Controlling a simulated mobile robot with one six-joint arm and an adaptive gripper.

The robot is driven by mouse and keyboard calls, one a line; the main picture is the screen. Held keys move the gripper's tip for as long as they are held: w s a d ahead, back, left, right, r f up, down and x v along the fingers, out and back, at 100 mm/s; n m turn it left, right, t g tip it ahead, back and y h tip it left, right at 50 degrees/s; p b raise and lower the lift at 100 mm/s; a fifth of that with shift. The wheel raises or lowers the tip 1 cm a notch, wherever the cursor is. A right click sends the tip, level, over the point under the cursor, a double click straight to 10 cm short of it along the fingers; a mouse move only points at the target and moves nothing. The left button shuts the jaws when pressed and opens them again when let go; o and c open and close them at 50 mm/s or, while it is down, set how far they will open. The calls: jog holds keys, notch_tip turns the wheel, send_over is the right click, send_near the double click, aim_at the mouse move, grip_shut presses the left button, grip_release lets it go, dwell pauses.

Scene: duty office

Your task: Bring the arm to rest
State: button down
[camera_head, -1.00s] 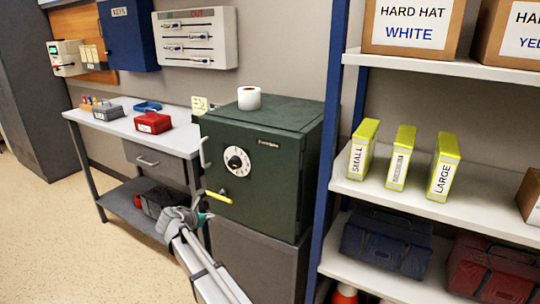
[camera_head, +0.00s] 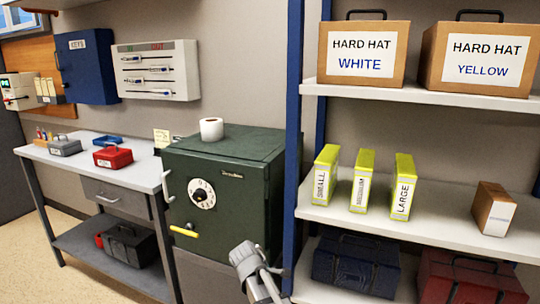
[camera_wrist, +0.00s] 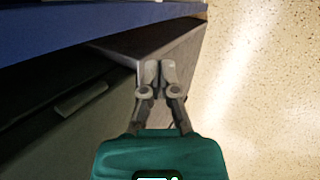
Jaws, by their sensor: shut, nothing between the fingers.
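My gripper (camera_wrist: 158,76) shows in the wrist view with its two grey fingers together and nothing between them. It points at a grey cabinet side, with a dark green surface at the left and a blue edge across the top. In the head view, part of my arm (camera_head: 256,270) shows at the bottom centre, in front of the lower right part of the green safe (camera_head: 229,196). The fingers cannot be made out there.
A shelf unit (camera_head: 455,206) with boxes and cases stands at the right, its blue post beside the safe. A workbench (camera_head: 136,172) with a red cash box (camera_head: 113,157) is at the left. Open speckled floor (camera_wrist: 265,100) lies right of my gripper.

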jog(key=s+d+f+m+g+y, duration=0.2)
jog(key=s+d+m+g+y, duration=0.2)
jog(key=s+d+m, duration=1.2)
notch_tip(320, 180, up, 24)
jog(key=d+n+p, duration=0.1)
jog(key=p, duration=2.4)
jog(key=shift+w+r, duration=0.15)
jog(key=shift+r, duration=0.05)
jog(key=shift+d, duration=0.15)
